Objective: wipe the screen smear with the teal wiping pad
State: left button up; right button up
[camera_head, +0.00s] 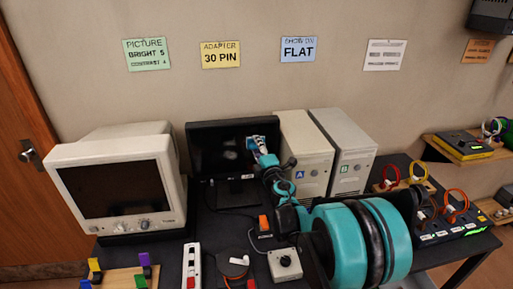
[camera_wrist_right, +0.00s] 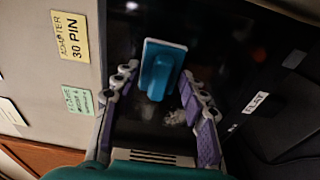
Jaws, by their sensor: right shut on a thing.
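The teal wiping pad (camera_wrist_right: 160,70) has a teal handle and a pale edge. My right gripper (camera_wrist_right: 158,76) is shut on it, with one finger on each side. In the head view my right gripper (camera_head: 262,152) reaches to the right part of the black flat screen (camera_head: 207,150), with the pad (camera_head: 254,141) against or just in front of it. I cannot tell whether they touch. A pale grey smear (camera_head: 230,152) shows on the screen left of the gripper. Pale patches (camera_wrist_right: 174,117) also show near the fingers in the wrist view. My left gripper is not in view.
A bulky old monitor (camera_head: 115,185) stands left of the screen, and two computer towers (camera_head: 305,145) stand close on its right. A grey box with a knob (camera_head: 285,265), a white strip (camera_head: 191,262) and coloured blocks (camera_head: 145,262) lie in front. Signs hang on the wall.

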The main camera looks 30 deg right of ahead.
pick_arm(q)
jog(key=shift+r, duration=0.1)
pick_arm(e)
jog(key=shift+s+a, duration=0.25)
jog(key=shift+s, duration=0.65)
jog(key=shift+s+a, duration=0.3)
jog(key=shift+s, duration=0.55)
jog(key=shift+s+a, duration=0.25)
jog(key=shift+s, duration=0.65)
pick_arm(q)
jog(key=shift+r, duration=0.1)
pick_arm(e)
jog(key=s, duration=0.3)
jog(key=shift+a, duration=0.4)
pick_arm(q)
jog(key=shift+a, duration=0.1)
pick_arm(e)
jog(key=shift+f, duration=0.1)
